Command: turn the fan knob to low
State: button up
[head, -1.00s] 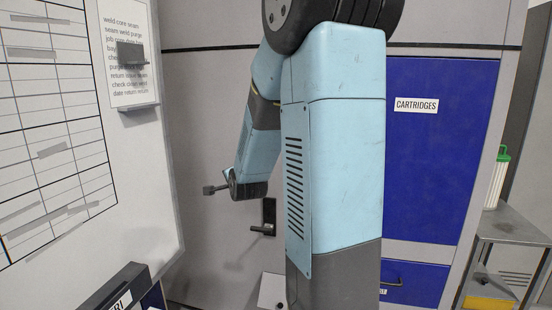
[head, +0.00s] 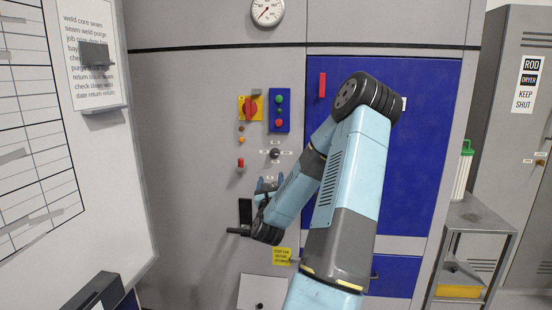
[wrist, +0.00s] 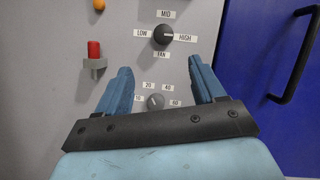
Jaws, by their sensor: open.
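The fan knob (wrist: 164,35) is a round black knob on the grey panel, with LOW at its left, MID above, HIGH at its right and FAN below. A pale mark on it appears to point right, towards HIGH. The knob also shows in the head view (head: 275,153), above my gripper (head: 267,186). In the wrist view my gripper (wrist: 160,67) is open and empty, its two blue fingers spread apart. The fan knob lies beyond the fingertips, between them in the picture and apart from both.
A smaller grey dial (wrist: 155,101) with numbers sits below the fan knob, between the fingers in the picture. A red-capped switch (wrist: 94,55) is at the left. A black handle (wrist: 296,55) stands out from the blue door (head: 420,150) at the right. A whiteboard (head: 115,185) stands at far left.

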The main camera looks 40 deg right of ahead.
aim_at(274, 155)
jog(key=x, duration=1.3)
jog(key=shift+w+d+r, duration=0.15)
jog(key=shift+d+r, duration=0.1)
jog(key=shift+d, duration=0.1)
jog(key=shift+c, duration=0.3)
